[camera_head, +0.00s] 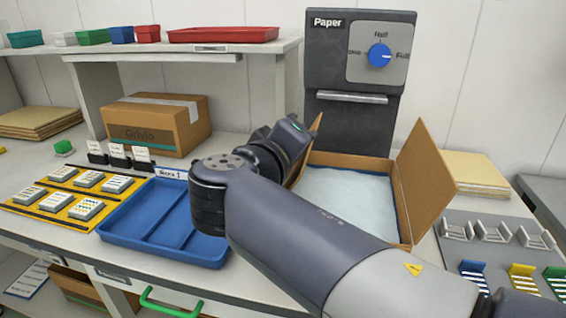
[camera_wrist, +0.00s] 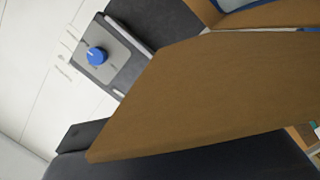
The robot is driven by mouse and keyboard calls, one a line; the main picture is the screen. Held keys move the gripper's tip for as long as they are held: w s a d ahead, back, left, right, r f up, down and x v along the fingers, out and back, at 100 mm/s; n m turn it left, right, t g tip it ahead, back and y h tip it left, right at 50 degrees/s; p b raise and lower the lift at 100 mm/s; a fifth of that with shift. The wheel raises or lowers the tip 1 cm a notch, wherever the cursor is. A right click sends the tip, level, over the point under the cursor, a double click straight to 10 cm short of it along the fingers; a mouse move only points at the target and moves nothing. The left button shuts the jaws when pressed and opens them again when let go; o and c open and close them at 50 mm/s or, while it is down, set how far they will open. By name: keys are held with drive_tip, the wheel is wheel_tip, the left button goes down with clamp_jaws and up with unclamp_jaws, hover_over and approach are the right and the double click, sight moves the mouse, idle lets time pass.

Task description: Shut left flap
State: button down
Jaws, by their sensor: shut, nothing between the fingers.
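The open cardboard box (camera_head: 352,160) stands on the bench below the paper dispenser, with pale paper fill (camera_head: 350,200) inside. A brown cardboard panel, which looks like this flap, fills the middle of the wrist view (camera_wrist: 205,90). My gripper (camera_head: 287,140) is at the box's left side, close by the left flap, shut and empty. Whether it touches the flap cannot be told. The right flap (camera_head: 425,180) stands up and leans outward.
The dispenser (camera_head: 360,75) with a blue knob rises behind the box. A blue tray (camera_head: 125,232) lies to the left, before a closed carton (camera_head: 155,122). A grey rack board (camera_head: 490,225) lies to the right. My arm crosses in front of the box.

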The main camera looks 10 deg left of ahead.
drive_tip(key=shift+s+d+f+m+g+y+b, duration=0.15)
drive_tip(key=shift+d+f+m+y+b, duration=0.35)
drive_tip(key=shift+d+f+m+b, duration=1.55)
drive_tip(key=shift+s+d+f+m+g+y+b, duration=0.2)
drive_tip(key=shift+f+m+y+b, duration=0.45)
drive_tip(key=shift+b, duration=2.85)
drive_tip(key=shift+w+d+f+m+g+y+b, duration=0.1)
drive_tip(key=shift+d+f+m+y+b, duration=0.25)
drive_tip(key=shift+d+f+m+b, duration=1.75)
drive_tip(key=shift+a+r+n+b, duration=0.5)
drive_tip(key=shift+a+r+b, duration=0.25)
drive_tip(key=shift+a+r, duration=0.2)
drive_tip(key=shift+d+r, duration=0.1)
drive_tip(key=shift+r, duration=0.05)
drive_tip(key=s+r+p, duration=0.5)
drive_tip(key=s+r, duration=0.1)
drive_tip(key=s, duration=0.3)
drive_tip(key=shift+s+a, duration=0.4)
drive_tip(key=shift+a, duration=0.05)
drive_tip(key=shift+w+r, duration=0.1)
